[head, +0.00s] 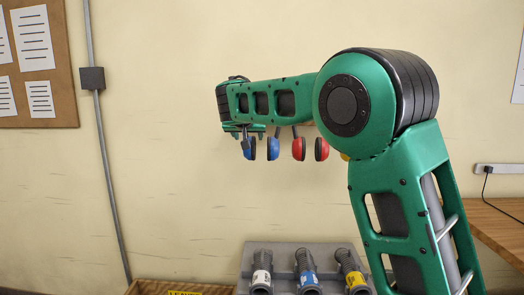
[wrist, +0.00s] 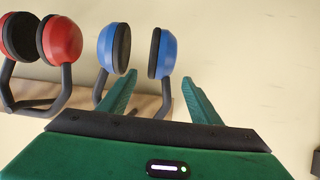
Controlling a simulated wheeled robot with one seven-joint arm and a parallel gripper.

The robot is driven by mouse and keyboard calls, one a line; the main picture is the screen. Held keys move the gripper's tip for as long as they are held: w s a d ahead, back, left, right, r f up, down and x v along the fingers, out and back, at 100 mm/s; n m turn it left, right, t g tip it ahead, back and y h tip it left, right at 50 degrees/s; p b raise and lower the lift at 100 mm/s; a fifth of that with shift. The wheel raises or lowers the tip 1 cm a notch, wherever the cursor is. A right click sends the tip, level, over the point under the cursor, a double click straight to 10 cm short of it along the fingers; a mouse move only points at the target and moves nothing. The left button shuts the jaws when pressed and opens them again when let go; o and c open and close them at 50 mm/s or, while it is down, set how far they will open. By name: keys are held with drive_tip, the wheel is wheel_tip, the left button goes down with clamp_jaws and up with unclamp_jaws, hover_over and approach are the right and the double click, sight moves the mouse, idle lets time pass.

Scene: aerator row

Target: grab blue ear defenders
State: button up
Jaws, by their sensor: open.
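The blue ear defenders (head: 249,149) hang in front of the wall, below the end of my arm in the head view. In the wrist view the blue ear defenders (wrist: 168,53) show two blue cups with black pads facing each other and a dark headband. My gripper (wrist: 159,80) is open and empty, its two green fingers pointing towards them. The left finger overlaps part of the headband. Whether the fingers touch it, I cannot tell. In the head view my gripper (head: 254,131) is just above the blue cups, and the arm hides the headband.
Red ear defenders (head: 298,149) hang close to the right of the blue ones; in the wrist view the red ear defenders (wrist: 66,42) are at the left. A yellow cup (head: 345,156) shows partly behind my arm. Below stand several grey hose-like pieces (head: 305,265) and a wooden crate (head: 150,287).

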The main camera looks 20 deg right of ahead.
sight(249, 138)
drive_tip(key=x, duration=0.4)
drive_tip(key=shift+f, duration=0.3)
drive_tip(key=c, duration=1.3)
drive_tip(key=shift+r, duration=0.15)
